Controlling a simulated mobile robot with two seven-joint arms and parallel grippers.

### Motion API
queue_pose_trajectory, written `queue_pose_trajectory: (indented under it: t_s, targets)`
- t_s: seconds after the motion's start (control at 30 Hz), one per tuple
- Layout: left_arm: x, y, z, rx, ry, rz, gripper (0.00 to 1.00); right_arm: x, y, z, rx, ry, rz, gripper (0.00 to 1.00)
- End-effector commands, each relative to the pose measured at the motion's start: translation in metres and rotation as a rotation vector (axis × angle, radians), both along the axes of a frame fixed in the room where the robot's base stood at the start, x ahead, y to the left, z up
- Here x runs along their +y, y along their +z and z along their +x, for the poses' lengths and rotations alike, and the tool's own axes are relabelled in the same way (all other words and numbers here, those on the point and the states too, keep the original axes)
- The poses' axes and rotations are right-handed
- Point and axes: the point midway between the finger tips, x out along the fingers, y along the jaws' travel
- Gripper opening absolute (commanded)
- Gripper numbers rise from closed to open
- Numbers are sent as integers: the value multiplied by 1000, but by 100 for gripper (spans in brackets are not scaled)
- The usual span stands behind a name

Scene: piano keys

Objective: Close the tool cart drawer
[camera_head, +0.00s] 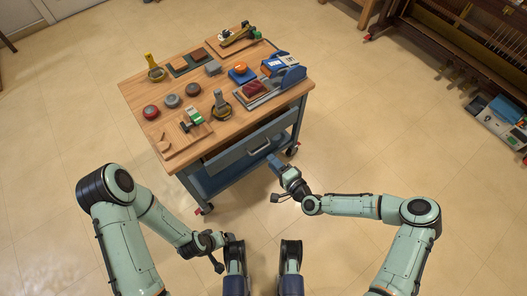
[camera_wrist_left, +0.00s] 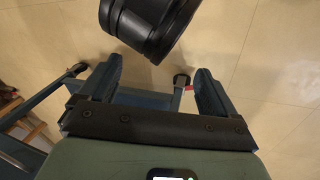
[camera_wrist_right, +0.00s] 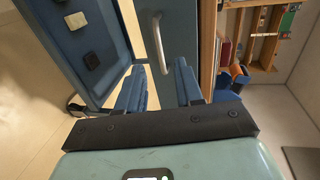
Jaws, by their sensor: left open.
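The tool cart (camera_head: 133,93) has a wooden top and a blue-grey frame. Its drawer (camera_head: 240,152) is on the side facing me; a dark gap shows above its front, and it looks partly pulled out. The drawer's metal handle (camera_head: 260,147) also shows in the right wrist view (camera_wrist_right: 160,45). My right gripper (camera_head: 273,163) is open and empty, just in front of the drawer near the handle; its fingers (camera_wrist_right: 159,85) point at the drawer front without visible contact. My left gripper (camera_head: 226,252) is open and empty, low in front of the cart, also seen in its wrist view (camera_wrist_left: 158,80).
Several tools, pucks and a blue-white box (camera_head: 280,64) lie on the cart top. A lower blue shelf (camera_head: 215,182) and caster wheels (camera_head: 205,209) are beneath. An upright piano (camera_head: 470,40) with its inside exposed stands at the upper right. Floor right of the cart is clear.

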Motion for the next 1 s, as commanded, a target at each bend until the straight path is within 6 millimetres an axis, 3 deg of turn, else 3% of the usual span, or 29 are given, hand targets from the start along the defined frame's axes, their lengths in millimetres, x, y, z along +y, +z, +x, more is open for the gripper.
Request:
queue_pose_trajectory:
  t_s: [0.3, 0.77, 0.9, 1.0]
  targets:
    - [9, -14, 18, -47, 19, 23, 91, 34, -14, 46, 1, 0, 2, 36]
    - [11, -16, 23, -59, 24, 29, 91, 42, -15, 57, 1, 0, 0, 36]
    - [11, -16, 23, -59, 24, 29, 91, 41, -15, 57, 1, 0, 0, 0]
    - [11, -16, 23, -59, 24, 29, 91, 41, -15, 57, 1, 0, 0, 0]
